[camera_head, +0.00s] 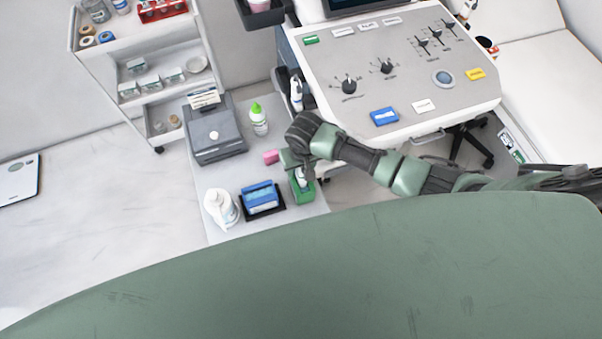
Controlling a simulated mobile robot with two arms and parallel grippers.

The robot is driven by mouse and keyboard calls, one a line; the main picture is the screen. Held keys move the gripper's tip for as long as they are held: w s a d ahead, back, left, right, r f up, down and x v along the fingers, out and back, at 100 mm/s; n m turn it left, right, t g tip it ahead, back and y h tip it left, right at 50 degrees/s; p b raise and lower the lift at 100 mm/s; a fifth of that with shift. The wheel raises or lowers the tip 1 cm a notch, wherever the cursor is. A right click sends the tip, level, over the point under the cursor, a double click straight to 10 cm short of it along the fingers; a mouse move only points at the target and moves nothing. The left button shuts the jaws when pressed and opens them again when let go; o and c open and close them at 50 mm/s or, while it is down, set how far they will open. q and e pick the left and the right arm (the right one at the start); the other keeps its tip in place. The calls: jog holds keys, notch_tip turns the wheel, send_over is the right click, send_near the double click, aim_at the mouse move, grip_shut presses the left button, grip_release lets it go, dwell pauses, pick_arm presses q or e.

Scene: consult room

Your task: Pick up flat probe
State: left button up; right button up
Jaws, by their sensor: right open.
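A green holder (305,194) stands on the narrow grey table. A small white and dark item (301,176) stands upright in it; it may be the flat probe, but it is too small and too covered to be sure. My right gripper (298,167) reaches in from the right and points down, open, right over the holder at this item. Whether its fingers touch the item cannot be told. Another white, upright item (296,92) is at the left side of the console. My left gripper is not in view.
The control console (400,75) is close behind my right arm.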

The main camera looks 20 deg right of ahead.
jog(key=c, duration=0.9)
grip_shut()
